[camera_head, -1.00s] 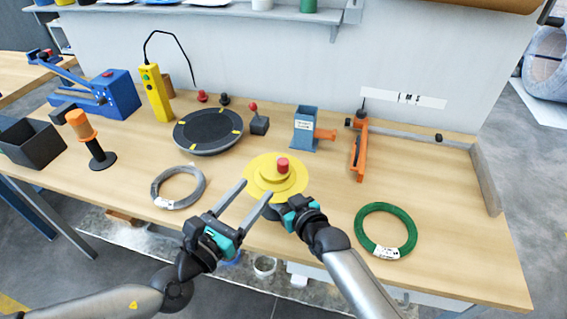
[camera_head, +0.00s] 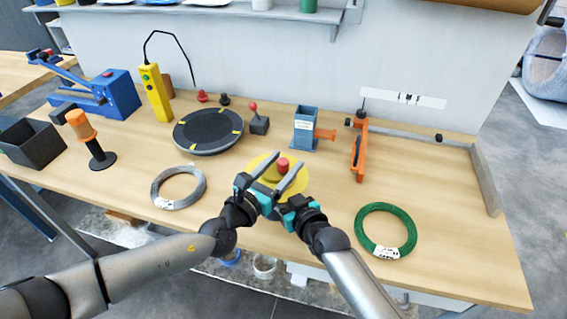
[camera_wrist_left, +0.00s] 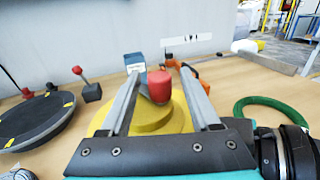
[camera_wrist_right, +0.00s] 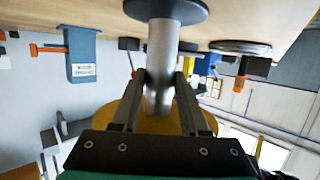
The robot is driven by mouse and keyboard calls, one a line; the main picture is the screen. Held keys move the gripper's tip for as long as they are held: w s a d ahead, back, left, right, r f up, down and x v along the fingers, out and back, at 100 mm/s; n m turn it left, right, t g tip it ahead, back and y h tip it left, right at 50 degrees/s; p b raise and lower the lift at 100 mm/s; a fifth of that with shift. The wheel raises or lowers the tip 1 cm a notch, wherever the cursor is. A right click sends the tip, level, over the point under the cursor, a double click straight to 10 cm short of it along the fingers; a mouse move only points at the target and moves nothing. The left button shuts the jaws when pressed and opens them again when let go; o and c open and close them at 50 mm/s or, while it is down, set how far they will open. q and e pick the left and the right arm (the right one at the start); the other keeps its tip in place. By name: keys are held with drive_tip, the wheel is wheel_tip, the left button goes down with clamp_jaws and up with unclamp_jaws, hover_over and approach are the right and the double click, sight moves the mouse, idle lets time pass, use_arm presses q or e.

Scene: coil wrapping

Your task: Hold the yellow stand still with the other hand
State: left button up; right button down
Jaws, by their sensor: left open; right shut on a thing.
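The yellow stand (camera_head: 298,186) is a stepped round disc with a red knob (camera_head: 283,165) on top, near the table's front edge. In the right wrist view, which looks upside down, its metal post (camera_wrist_right: 161,50) runs from a dark round foot (camera_wrist_right: 165,9). My right gripper (camera_wrist_right: 160,85) is shut on this post below the disc. My left gripper (camera_head: 287,163) is open above the disc. In the left wrist view its two fingers (camera_wrist_left: 162,88) lie either side of the red knob (camera_wrist_left: 159,86); I cannot tell whether they touch it.
A grey wire coil (camera_head: 179,188) lies to the left and a green coil (camera_head: 385,231) to the right. A black turntable (camera_head: 208,129), a blue block with an orange handle (camera_head: 305,128) and an orange tool (camera_head: 359,150) stand behind. Bare table lies between them.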

use_arm(q)
drive_tip(key=shift+w, duration=0.1)
clamp_jaws()
idle(0.5)
drive_tip(key=shift+d, duration=0.1)
